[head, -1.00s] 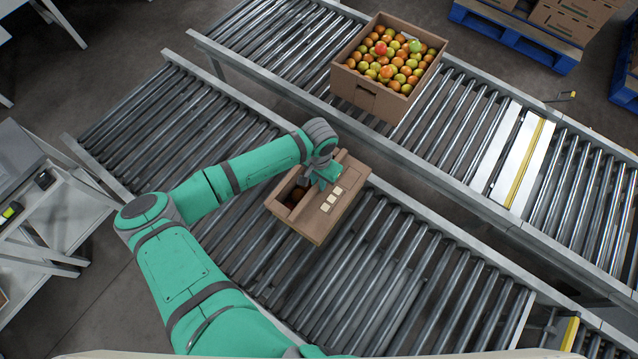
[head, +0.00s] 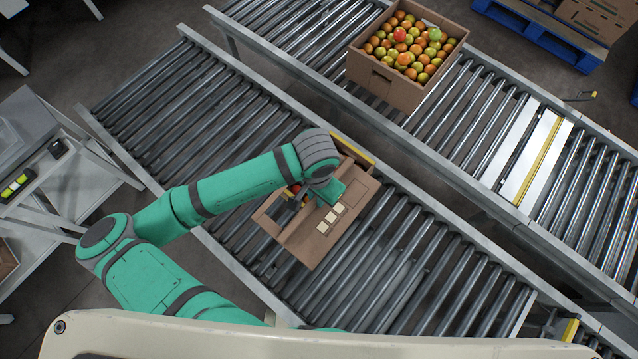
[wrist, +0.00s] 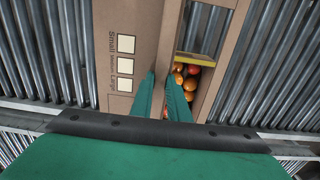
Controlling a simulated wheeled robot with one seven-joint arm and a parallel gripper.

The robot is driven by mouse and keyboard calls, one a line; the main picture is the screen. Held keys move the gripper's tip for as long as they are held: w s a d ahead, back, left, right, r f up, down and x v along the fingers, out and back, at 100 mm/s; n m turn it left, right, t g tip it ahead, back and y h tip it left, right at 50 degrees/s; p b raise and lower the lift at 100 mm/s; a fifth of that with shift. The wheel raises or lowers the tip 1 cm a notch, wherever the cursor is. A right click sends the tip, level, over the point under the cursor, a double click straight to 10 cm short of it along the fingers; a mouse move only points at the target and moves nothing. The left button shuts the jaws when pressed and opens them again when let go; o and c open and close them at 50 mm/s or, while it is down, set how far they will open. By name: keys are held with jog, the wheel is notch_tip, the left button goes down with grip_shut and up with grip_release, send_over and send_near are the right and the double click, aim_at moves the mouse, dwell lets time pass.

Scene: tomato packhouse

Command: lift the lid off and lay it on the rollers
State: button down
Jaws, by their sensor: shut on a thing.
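The lid (head: 336,229) is brown cardboard with three pale label squares. In the wrist view the lid (wrist: 122,30) shows the words Small, Medium and Large. My gripper (wrist: 166,90) is shut on the lid's edge strip, its two green fingers either side of it; in the head view the fingertips are mostly hidden behind my wrist. The lid sits above and to the right of an open cardboard box (head: 268,221), leaving a gap along the left side. Red and orange tomatoes (wrist: 187,78) show inside the box through that gap. How far the lid is clear of the box is hard to tell.
The near rollers (head: 170,110) are bare to the upper left and lower right of the box. An open box (head: 385,85) full of tomatoes stands on the far conveyor. A yellow strip (head: 354,150) lies at the box's far end. A grey side table (head: 75,180) stands left.

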jog(key=shift+r, duration=2.95)
